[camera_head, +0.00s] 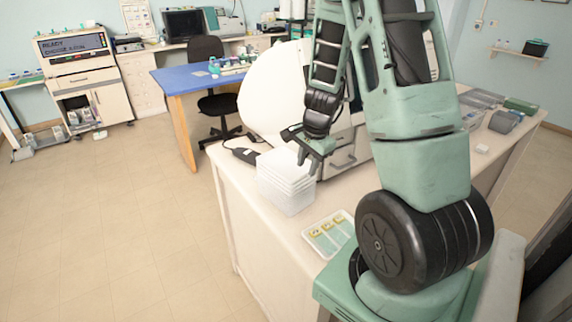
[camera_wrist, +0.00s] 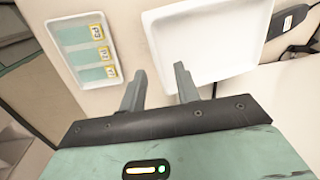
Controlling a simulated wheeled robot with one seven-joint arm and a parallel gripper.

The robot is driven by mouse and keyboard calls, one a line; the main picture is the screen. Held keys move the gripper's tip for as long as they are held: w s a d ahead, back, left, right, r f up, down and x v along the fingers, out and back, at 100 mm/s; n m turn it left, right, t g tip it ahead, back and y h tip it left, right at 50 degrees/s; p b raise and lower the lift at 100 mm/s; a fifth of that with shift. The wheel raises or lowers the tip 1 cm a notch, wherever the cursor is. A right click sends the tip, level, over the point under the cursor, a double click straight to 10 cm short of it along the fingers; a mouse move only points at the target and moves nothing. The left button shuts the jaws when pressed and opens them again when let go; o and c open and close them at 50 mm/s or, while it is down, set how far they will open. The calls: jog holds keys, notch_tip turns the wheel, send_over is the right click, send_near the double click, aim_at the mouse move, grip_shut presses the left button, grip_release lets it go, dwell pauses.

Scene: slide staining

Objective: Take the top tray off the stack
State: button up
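A stack of white trays (camera_head: 285,182) stands on the counter near its left edge. In the wrist view the top tray (camera_wrist: 210,45) is empty, with a raised rim. My gripper (camera_head: 311,160) is above the right side of the stack in the head view. In the wrist view my gripper (camera_wrist: 157,80) is open, its two fingers apart. One finger overlaps the near-left corner of the top tray in the picture, and the other is left of the tray. Nothing is between the fingers. I cannot tell whether a finger touches the rim.
A white tray with labelled slides (camera_head: 330,235) lies beside the stack; it also shows in the wrist view (camera_wrist: 80,47). A black device (camera_head: 243,151) lies behind the stack. A large white machine (camera_head: 349,145) stands at the back.

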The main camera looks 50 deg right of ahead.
jog(key=shift+w+f, duration=0.25)
jog(key=shift+f, duration=0.95)
grip_shut()
